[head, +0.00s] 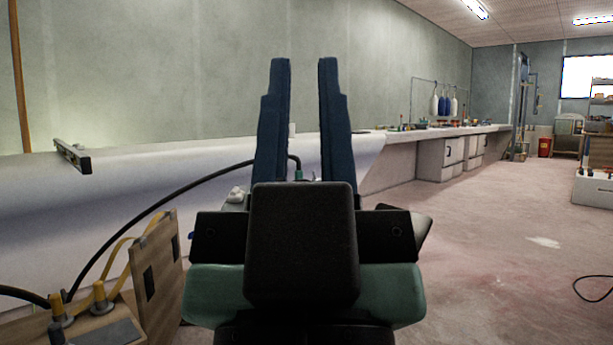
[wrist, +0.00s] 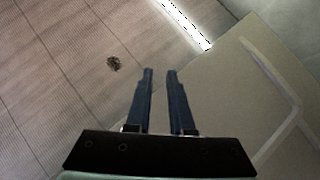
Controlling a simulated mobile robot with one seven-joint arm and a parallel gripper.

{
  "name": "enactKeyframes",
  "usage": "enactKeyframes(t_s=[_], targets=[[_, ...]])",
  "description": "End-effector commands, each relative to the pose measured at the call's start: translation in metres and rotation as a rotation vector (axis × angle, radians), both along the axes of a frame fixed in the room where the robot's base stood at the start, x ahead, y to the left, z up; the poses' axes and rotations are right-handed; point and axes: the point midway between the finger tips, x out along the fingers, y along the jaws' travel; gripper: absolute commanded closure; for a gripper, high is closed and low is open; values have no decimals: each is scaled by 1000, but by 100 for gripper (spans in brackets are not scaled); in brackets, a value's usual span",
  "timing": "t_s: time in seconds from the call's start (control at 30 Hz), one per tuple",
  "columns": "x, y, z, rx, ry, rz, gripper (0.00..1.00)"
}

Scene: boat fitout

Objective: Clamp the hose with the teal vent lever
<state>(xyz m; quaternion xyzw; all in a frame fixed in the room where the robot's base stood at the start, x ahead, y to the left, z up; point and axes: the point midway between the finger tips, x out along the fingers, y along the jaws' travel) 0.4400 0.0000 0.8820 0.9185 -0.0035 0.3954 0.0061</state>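My gripper (head: 304,66) points upward in the middle of the head view, with its two dark blue fingers apart and nothing between them. The wrist view also shows the gripper (wrist: 160,73) open, against the ceiling. A black hose (head: 180,201) arches from the lower left and passes behind the left finger. Its far end shows between the fingers, close to a small teal piece (head: 298,175) in the background. I cannot tell whether that piece is the vent lever. My gripper hides much of that area.
A wooden box with yellow fittings (head: 100,296) and an upright wooden panel (head: 158,268) stand at lower left. A long white hull-like surface (head: 95,205) runs along the wall, with a black level (head: 73,156) on it. The floor at right (head: 490,240) is mostly clear.

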Motion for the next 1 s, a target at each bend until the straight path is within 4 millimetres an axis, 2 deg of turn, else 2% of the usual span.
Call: enactKeyframes(t_s=[0.03,0.1,1.0], targets=[[0,0,31,1,-1,1,90],[0,0,55,1,-1,1,100],[0,1,356,3,0,6,100]])
